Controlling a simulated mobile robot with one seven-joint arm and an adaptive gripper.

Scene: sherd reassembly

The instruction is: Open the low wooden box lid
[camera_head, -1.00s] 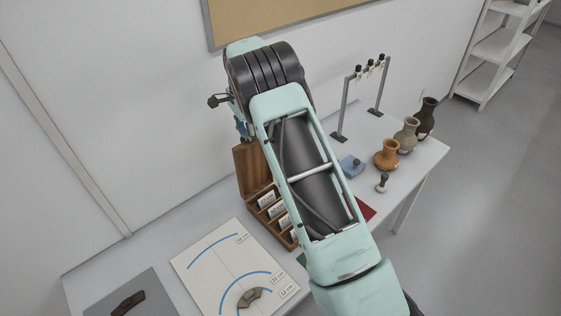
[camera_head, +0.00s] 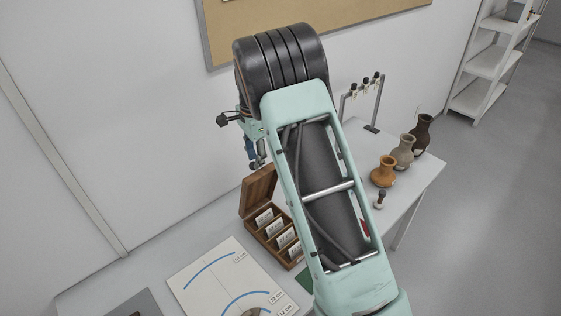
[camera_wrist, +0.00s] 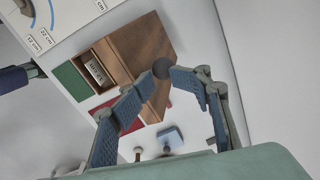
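The low wooden box (camera_head: 282,259) stands on the table with its compartments and white label cards showing. Its brown lid (camera_head: 257,190) is raised and stands up along the back side. In the wrist view the lid (camera_wrist: 145,42) covers part of the box and one label card shows beside it. A dark round knob (camera_wrist: 162,68) shows at the lid's edge. My gripper (camera_wrist: 160,84) is open, its two blue-padded fingers apart on either side of the knob. In the head view my gripper (camera_head: 256,163) is just above the lid's top edge; I cannot tell whether it touches.
A white board with blue arcs (camera_head: 205,262) lies left of the box. An orange jug (camera_head: 384,172), more jugs and a small stamp-like tool (camera_head: 380,199) stand to the right. A metal rack (camera_head: 344,108) stands behind. The wall is close behind the box. My arm hides the table's middle.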

